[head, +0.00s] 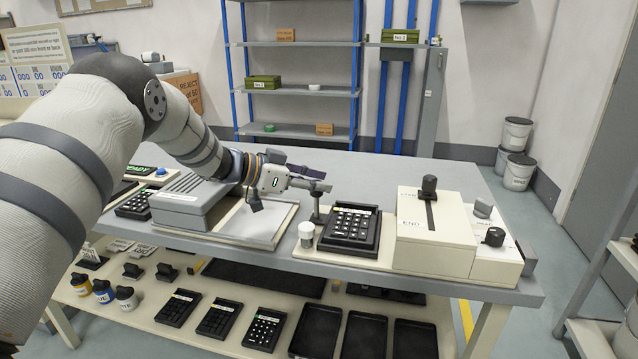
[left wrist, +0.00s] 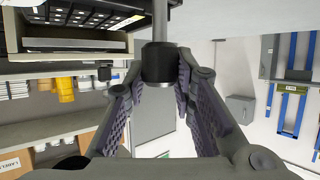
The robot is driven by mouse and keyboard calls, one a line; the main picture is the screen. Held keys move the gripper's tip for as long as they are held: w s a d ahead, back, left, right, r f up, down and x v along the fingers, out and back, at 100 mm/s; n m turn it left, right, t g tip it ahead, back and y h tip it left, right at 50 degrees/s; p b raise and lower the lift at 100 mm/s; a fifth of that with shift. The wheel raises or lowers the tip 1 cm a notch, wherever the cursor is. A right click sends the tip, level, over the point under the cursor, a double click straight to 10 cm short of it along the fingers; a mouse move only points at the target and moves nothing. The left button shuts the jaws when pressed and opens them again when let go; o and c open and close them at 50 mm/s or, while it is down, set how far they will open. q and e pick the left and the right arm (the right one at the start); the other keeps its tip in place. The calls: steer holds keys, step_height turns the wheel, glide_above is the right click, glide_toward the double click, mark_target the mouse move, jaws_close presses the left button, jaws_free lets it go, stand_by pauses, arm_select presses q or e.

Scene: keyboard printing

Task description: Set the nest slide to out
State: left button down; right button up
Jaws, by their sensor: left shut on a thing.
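The keyboard nest is a black tray holding a black keypad (head: 350,226) on a pale plate (head: 308,252) at the front middle of the bench. My left gripper (head: 320,182) is at the top of this post. In the left wrist view, the left gripper (left wrist: 170,90) is shut around a dark cylindrical knob (left wrist: 159,64) on a metal rod (left wrist: 161,22). The slide's travel and any marks under it are not readable. My right gripper is not in view.
A cream box (head: 435,252) with a slotted black lever and an END mark stands right of the nest. A grey machine (head: 190,203) on a pale board stands left. The lower shelf holds keypads, black trays (head: 367,338) and bottles. The bench's back right is clear.

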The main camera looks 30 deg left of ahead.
arm_select(q)
steer(key=shift+a, duration=0.2)
steer(key=c, duration=1.3)
jaws_free()
steer(key=shift+s+a, duration=0.1)
steer(key=v, duration=1.2)
